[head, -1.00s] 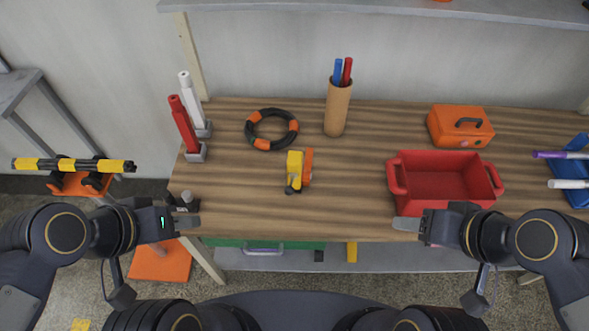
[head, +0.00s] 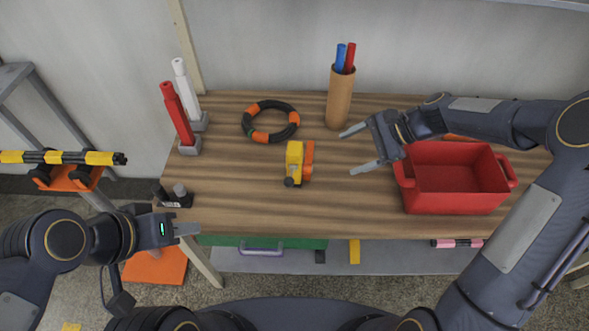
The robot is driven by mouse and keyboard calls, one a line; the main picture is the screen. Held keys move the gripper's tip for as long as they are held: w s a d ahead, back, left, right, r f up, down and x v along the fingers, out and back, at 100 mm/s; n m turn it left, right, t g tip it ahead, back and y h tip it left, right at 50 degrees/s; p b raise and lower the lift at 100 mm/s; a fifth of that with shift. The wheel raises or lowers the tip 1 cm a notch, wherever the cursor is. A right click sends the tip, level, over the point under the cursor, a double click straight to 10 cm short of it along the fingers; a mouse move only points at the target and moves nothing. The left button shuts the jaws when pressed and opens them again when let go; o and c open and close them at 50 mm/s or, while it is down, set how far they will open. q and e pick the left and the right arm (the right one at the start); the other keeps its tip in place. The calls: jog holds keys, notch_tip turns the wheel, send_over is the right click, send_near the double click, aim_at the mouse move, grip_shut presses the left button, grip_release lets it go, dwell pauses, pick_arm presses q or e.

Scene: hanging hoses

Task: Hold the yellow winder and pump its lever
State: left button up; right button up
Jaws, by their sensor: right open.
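The yellow winder (head: 294,160) stands on the wooden table (head: 235,205) near its middle, with an orange part on its right side and a dark grey knob at its lower front. Its lever cannot be told apart clearly. My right gripper (head: 352,151) is open and empty to the right of the winder, its two fingers pointing left towards it with a gap between. My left gripper (head: 198,229) is at the table's front left edge, away from the winder; its fingers look close together, and I cannot tell whether they are shut.
A black and orange ring (head: 270,121) lies behind the winder. A brown cup (head: 340,98) with blue and red rods stands behind right. A red bin (head: 458,180) sits under my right arm. Red (head: 179,115) and white (head: 186,90) upright tools stand at left. Table in front of the winder is clear.

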aim_at(300, 165)
jog(key=w+a+f+m, duration=0.1)
jog(key=f, duration=0.2)
jog(key=w+a+f+m+y+b, duration=0.1)
jog(key=w+f, duration=0.1)
jog(key=f, duration=0.2)
jog(key=w+a+f+m+y, duration=0.1)
jog(key=f+m, duration=0.1)
jog(key=f, duration=0.2)
jog(key=shift+w+a, duration=0.25)
jog(key=shift+w, duration=0.1)
jog(key=shift+a+f+b, duration=0.15)
jog(key=shift+f+b, duration=0.1)
jog(key=shift+b, duration=0.05)
pick_arm(q)
notch_tip(300, 165, down, 6)
jog(key=b, duration=0.3)
jog(key=shift+b, duration=0.35)
pick_arm(e)
jog(key=x, duration=0.9)
jog(key=shift+s+a, duration=0.1)
jog(key=shift+a, duration=0.3)
jog(key=c, duration=0.9)
pick_arm(q)
jog(key=shift+c, duration=0.2)
